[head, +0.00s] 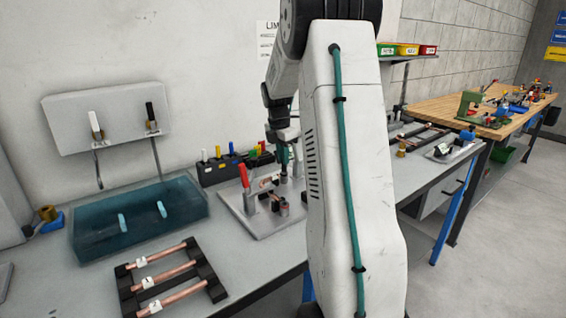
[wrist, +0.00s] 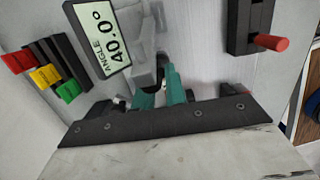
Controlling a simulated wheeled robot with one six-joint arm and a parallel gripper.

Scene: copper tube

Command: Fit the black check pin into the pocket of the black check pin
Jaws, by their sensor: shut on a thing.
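My gripper (head: 284,156) is partly hidden behind my white arm in the head view. It is at the right end of the black pin rack (head: 221,174), over the grey fixture plate. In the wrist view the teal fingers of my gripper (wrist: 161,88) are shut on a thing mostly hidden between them. I cannot make out its colour or tip.
A fixture plate (head: 236,207) with a red-handled clamp (head: 244,176) stands close by. Copper tubes (head: 163,278) lie on a black rack in front. A teal-tinted tank (head: 95,232) is at the left. An angle display (wrist: 105,38) reads 40.0° in the wrist view.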

